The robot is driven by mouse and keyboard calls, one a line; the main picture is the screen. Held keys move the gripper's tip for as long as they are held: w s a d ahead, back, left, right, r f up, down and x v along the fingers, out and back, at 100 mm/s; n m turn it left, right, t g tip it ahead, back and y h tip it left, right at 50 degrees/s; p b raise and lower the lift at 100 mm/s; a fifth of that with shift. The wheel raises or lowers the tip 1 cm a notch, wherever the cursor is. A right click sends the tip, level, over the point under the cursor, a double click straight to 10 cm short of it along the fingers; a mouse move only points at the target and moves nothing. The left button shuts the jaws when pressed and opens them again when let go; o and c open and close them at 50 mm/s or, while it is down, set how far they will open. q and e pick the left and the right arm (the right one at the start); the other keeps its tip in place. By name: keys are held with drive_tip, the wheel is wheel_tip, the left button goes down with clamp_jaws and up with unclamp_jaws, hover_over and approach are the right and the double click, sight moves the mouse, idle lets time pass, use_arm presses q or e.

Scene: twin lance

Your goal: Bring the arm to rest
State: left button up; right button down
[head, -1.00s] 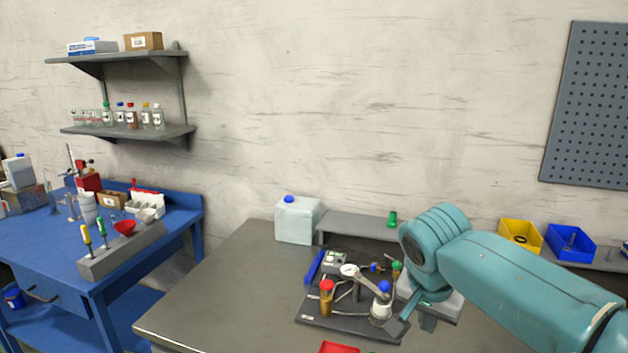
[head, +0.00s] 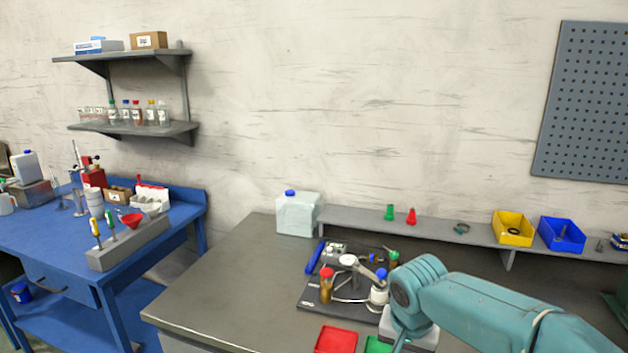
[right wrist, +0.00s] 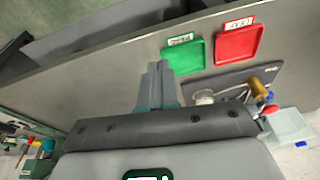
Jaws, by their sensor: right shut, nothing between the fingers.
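My right arm (head: 470,305) is teal and reaches in from the lower right of the head view, with its wrist above the front right of the grey table. In the right wrist view my right gripper (right wrist: 158,84) has its fingers together and holds nothing. It points toward the table, near the green tray (right wrist: 184,57) and the red tray (right wrist: 238,44). The red tray also shows in the head view (head: 336,340); the green tray (head: 378,345) is partly cut off there. My left gripper is not in view.
A dark board with a gauge and fittings (head: 350,285) stands left of my arm. A white jug (head: 298,214) is behind it. A rear shelf holds a yellow bin (head: 513,229) and a blue bin (head: 562,235). The grey table's left part (head: 230,285) is clear.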

drive_tip(key=s+a+f+n+g+y, duration=0.1)
drive_tip(key=s+a+f+y, duration=0.1)
drive_tip(key=s+f, duration=0.5)
drive_tip(key=s+a+f+n+g+y, duration=0.1)
drive_tip(key=s+f, duration=0.2)
drive_tip(key=f, duration=0.8)
drive_tip(key=s+a+f+n+y, duration=0.15)
drive_tip(key=s+f, duration=0.35)
drive_tip(key=f, duration=0.5)
drive_tip(key=s+f, duration=0.4)
drive_tip(key=s, duration=0.7)
drive_tip(key=shift+f+m, duration=0.25)
drive_tip(key=shift+m, duration=0.1)
